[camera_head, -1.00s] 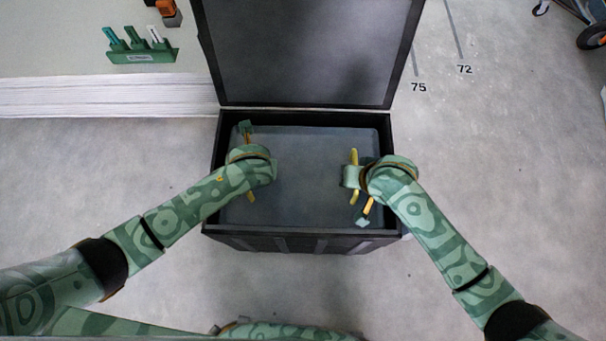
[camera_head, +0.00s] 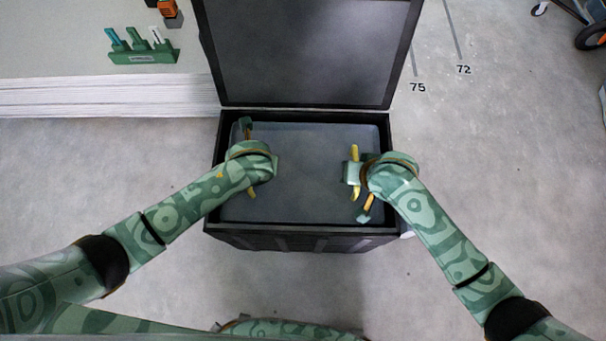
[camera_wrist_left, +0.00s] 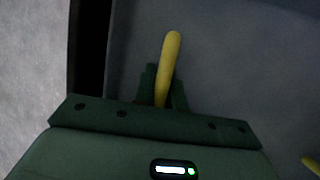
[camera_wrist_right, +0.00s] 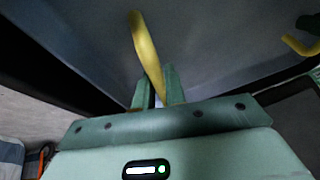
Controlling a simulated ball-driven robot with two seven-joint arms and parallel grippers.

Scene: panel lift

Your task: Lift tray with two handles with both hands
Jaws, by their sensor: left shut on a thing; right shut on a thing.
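The grey tray (camera_head: 312,180) lies inside the open black case, with a yellow handle at each side. My left gripper (camera_wrist_left: 162,88) is shut on the left handle (camera_wrist_left: 171,50); in the head view my wrist hides most of that handle. My right gripper (camera_wrist_right: 157,88) is shut on the right yellow handle (camera_wrist_right: 146,42). The right handle also shows in the head view (camera_head: 355,160), partly hidden by my wrist. The left handle shows at the right edge of the right wrist view (camera_wrist_right: 299,45).
The black case (camera_head: 300,232) stands on the grey floor, its lid (camera_head: 305,50) raised at the back. Its walls are close around the tray. A green rack (camera_head: 144,57) with several tools is on a pale surface at the upper left. A wheeled cart (camera_head: 590,35) is at the upper right.

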